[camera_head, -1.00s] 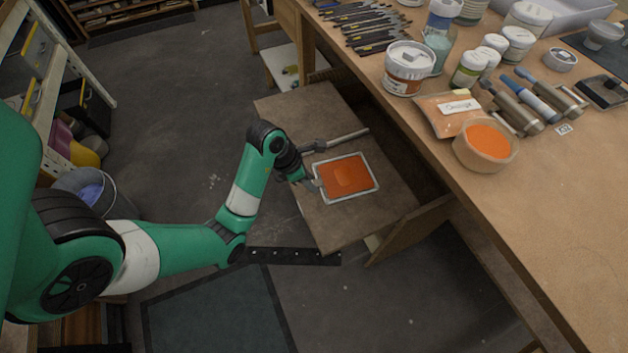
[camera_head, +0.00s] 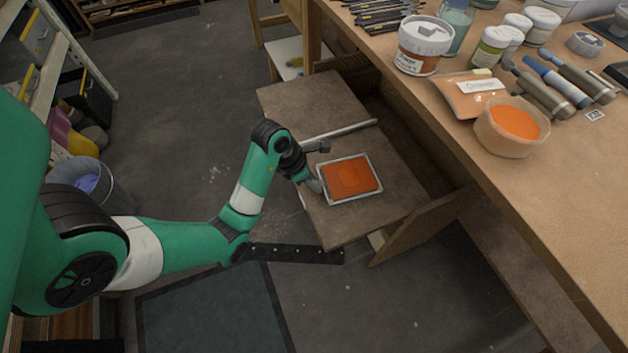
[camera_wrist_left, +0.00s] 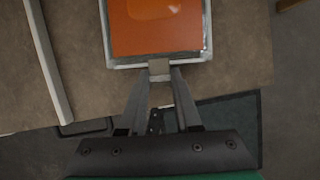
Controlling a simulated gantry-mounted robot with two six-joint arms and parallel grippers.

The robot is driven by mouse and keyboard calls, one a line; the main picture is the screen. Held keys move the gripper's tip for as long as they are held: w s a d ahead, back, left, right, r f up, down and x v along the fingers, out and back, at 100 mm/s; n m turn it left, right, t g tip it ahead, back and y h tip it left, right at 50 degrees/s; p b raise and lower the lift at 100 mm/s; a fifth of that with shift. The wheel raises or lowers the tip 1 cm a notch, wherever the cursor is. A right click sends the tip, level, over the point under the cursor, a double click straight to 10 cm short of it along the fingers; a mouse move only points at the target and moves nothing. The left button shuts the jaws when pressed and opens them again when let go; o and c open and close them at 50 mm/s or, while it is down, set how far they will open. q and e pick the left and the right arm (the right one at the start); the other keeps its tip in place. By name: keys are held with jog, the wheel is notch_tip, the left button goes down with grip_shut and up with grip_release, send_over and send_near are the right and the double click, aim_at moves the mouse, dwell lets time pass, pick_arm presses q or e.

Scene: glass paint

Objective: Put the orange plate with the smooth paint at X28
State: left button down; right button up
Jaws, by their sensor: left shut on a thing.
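The orange plate (camera_head: 350,176) is a flat rectangle with a pale grey rim and a patch of slightly different orange near its middle. It is on or just over the brown board of the low side surface (camera_head: 372,217); I cannot tell if it touches. My left gripper (camera_head: 315,186) is shut on the near edge of the plate. In the left wrist view the gripper (camera_wrist_left: 159,70) closes on a small grey tab at the rim of the plate (camera_wrist_left: 155,36). My right gripper is not in view. I see no X28 label.
A pale rod (camera_head: 340,132) lies behind the plate. The workbench (camera_head: 540,200) at right carries a bowl of orange paint (camera_head: 512,126), an orange packet (camera_head: 470,94), jars, tubes and a small label (camera_head: 595,115). A bucket (camera_head: 82,183) stands on the floor at left.

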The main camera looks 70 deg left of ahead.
pick_arm(q)
jog(key=shift+f+b, duration=0.6)
dwell(0.5)
jog(key=shift+r, duration=0.15)
dwell(0.3)
grip_release()
dwell(0.5)
notch_tip(320, 180, up, 8)
jog(key=p, duration=0.8)
dwell(0.4)
